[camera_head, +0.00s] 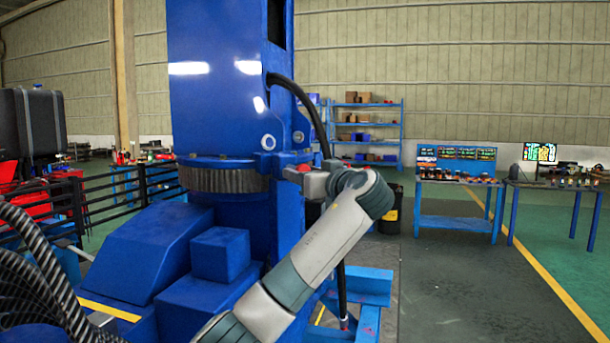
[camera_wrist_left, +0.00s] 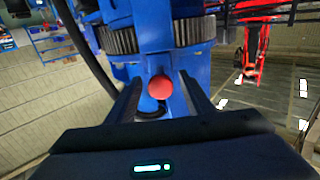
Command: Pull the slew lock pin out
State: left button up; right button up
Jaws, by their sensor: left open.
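The slew lock pin shows as a round red knob (camera_wrist_left: 160,87) in the left wrist view, in front of a blue bracket below the toothed slew ring (camera_wrist_left: 190,32). My left gripper (camera_wrist_left: 161,94) is open, with one dark finger on each side of the knob in the picture. I cannot tell whether the fingers touch it. In the head view the red knob (camera_head: 304,168) is small beside the slew ring (camera_head: 222,178), and my left gripper (camera_head: 313,184) is right by it, partly hidden by its wrist. The pin's shaft is hidden. My right gripper is not in view.
The blue crane column (camera_head: 217,80) rises above the ring, with a black hose (camera_head: 305,100) hanging close to my wrist. Blue housings (camera_head: 150,250) stand at lower left. Blue workbenches (camera_head: 455,190) and a shelf (camera_head: 366,130) are far back. The floor at right is clear.

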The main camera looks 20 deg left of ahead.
pick_arm(q)
jog(key=b+v, duration=0.7)
jog(key=v, duration=1)
jog(key=shift+s+d, duration=0.15)
jog(key=shift+d, duration=0.2)
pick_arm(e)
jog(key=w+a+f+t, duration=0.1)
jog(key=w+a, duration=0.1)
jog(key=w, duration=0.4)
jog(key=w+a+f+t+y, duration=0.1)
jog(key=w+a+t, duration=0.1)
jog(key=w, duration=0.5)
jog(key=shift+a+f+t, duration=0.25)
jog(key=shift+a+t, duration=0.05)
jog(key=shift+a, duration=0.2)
